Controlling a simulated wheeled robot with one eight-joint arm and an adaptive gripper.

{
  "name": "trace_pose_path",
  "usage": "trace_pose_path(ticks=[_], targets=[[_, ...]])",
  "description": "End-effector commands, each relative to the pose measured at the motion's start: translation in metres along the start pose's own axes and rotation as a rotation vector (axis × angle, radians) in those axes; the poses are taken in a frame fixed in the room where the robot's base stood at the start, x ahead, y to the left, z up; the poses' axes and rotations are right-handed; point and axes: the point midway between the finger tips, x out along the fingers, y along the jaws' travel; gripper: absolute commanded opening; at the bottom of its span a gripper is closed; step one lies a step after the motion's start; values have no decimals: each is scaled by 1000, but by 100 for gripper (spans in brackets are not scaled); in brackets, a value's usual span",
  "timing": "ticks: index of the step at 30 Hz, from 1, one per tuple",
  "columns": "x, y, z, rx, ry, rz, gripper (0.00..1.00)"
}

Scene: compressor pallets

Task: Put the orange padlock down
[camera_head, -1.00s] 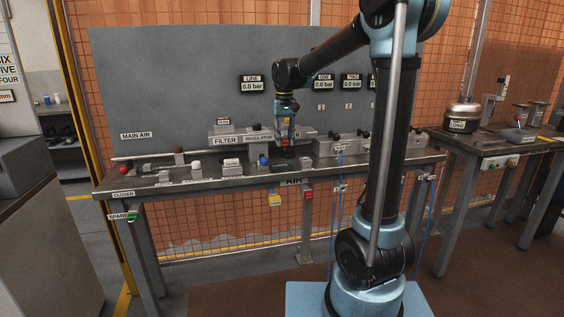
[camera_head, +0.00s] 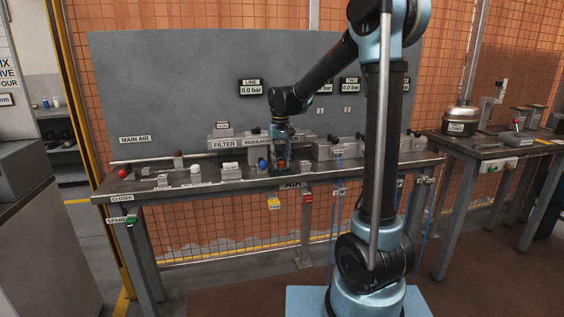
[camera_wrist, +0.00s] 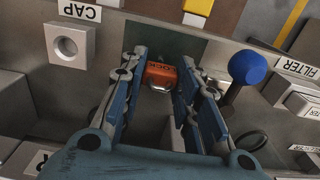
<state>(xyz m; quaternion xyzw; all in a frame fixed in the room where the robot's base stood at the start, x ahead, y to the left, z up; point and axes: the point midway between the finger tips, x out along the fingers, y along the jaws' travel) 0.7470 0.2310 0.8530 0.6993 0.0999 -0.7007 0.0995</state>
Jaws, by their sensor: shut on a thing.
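The orange padlock (camera_wrist: 161,73) sits between the fingers of my gripper (camera_wrist: 160,80) in the wrist view, its metal shackle pointing toward the camera. My gripper is shut on it. In the head view my gripper (camera_head: 281,165) is low over the bench, with a small orange bit of the padlock showing between the fingers. A dark green pad (camera_wrist: 195,50) lies under and around the padlock in the wrist view. I cannot tell whether the padlock touches it.
A blue ball knob (camera_wrist: 247,67) stands close to the right of my fingers in the wrist view. A grey block with a round hole (camera_wrist: 68,46), by a CAP label, is at left. The filter and regulator row (camera_head: 230,142) stands behind on the bench (camera_head: 215,181).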

Motion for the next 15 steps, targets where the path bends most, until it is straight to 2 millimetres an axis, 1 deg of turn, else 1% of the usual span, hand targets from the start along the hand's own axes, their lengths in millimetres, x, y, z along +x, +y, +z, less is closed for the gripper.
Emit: trace_pose_path(ticks=[1,2,3,4,15], targets=[[1,0,0,0,0,0,32],[1,0,0,0,0,0,38],[1,0,0,0,0,0,48],[1,0,0,0,0,0,50],[-1,2,0,2,0,0,50]])
